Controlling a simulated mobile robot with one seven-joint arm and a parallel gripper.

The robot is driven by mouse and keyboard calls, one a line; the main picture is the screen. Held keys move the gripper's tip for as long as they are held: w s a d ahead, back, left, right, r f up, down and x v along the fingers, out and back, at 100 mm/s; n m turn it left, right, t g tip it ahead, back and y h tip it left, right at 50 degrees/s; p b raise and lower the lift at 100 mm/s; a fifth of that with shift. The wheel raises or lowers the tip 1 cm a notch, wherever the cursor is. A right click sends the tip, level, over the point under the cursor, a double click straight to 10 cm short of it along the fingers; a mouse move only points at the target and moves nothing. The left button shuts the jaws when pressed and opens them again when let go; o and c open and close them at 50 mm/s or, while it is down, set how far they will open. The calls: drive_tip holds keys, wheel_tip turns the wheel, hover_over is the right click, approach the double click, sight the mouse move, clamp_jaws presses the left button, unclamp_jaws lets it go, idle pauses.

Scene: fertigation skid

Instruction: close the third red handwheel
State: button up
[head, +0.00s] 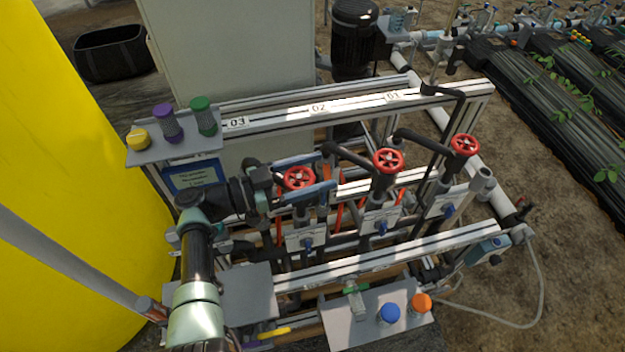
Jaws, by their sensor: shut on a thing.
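Three red handwheels stand in a row on the skid in the head view. The left one, the third red handwheel (299,179), is below the label 03 (236,122). The middle handwheel (388,161) is below the label 02, and the right handwheel (464,145) is near the label 01. My gripper (310,177) reaches in from the left, with one finger on the far side of the third wheel and one on the near side. It is shut on that wheel. The fingers partly cover its rim.
Black pipes run beside the wheels, with blue-handled valves below. A shelf with yellow, purple and green caps (203,112) stands at the back left. A front shelf (360,318) holds blue and orange caps. A yellow tank (80,220) fills the left side.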

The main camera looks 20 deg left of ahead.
drive_tip(key=shift+s+d+f+m+g+h+b, duration=0.15)
drive_tip(key=shift+m+g+h+b, duration=0.45)
drive_tip(key=shift+g+b, duration=0.3)
drive_tip(key=o, duration=1.3)
drive_tip(key=shift+b+v, duration=2.05)
drive_tip(key=shift+v, duration=4.4)
